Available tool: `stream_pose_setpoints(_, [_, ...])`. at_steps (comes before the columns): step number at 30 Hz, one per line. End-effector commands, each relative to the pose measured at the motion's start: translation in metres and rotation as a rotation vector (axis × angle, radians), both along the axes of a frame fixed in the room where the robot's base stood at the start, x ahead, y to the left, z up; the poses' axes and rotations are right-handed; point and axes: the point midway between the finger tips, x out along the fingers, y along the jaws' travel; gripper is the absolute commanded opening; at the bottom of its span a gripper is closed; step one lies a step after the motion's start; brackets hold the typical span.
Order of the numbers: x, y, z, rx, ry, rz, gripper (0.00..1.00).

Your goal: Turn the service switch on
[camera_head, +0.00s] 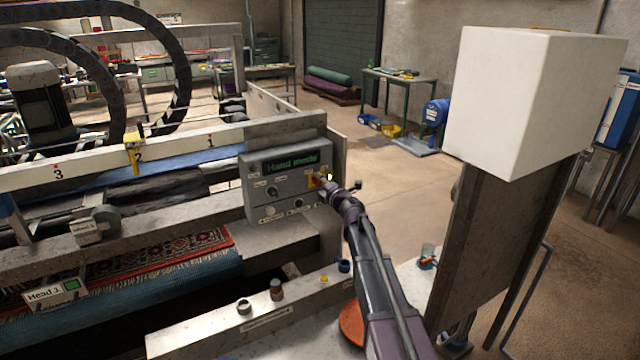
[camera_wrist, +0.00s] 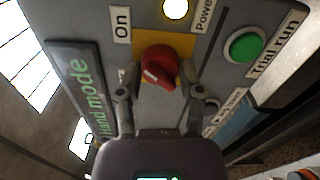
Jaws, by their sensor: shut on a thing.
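The service switch is a red rotary knob (camera_wrist: 158,66) on a yellow plate (camera_wrist: 178,43) in the wrist view. An "On" label (camera_wrist: 122,24) sits to the upper left of the knob. My gripper (camera_wrist: 160,88) has one finger on each side of the knob and is shut on it. In the head view my gripper (camera_head: 326,186) reaches the right side of the grey control panel (camera_head: 257,200) and hides most of the knob. The panel display (camera_head: 290,163) reads "Hand mode".
A lit round lamp (camera_wrist: 175,8) labelled "Power" and a green "Trial run" button (camera_wrist: 243,45) are close to the knob. A machine with a patterned rug (camera_head: 190,245) extends left. A white block (camera_head: 525,100) on a post stands at right. Open floor lies behind.

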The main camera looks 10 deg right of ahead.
Motion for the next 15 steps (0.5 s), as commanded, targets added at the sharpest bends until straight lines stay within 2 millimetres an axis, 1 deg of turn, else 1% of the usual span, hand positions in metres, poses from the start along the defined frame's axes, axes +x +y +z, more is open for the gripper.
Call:
stream_pose_setpoints(6, [0.0021, 0.0007, 0.0008, 0.004, 0.0, 0.001, 0.01])
stream_pose_setpoints(7, [0.0022, 0.0007, 0.0008, 0.004, 0.0, 0.001, 0.51])
stream_pose_setpoints(8, [0.0021, 0.0007, 0.0008, 0.004, 0.0, 0.001, 0.6])
stream_pose_setpoints(9, [0.002, 0.0007, 0.0007, 0.003, 0.0, 0.001, 0.72])
stream_pose_setpoints(10, [0.0019, 0.0007, 0.0007, 0.003, 0.0, 0.001, 0.81])
stream_pose_setpoints(11, [0.0017, 0.0006, 0.0006, 0.002, 0.0, 0.001, 0.83])
stream_pose_setpoints(15, [0.001, 0.0005, 0.0004, 0.001, 0.0, 0.001, 0.83])
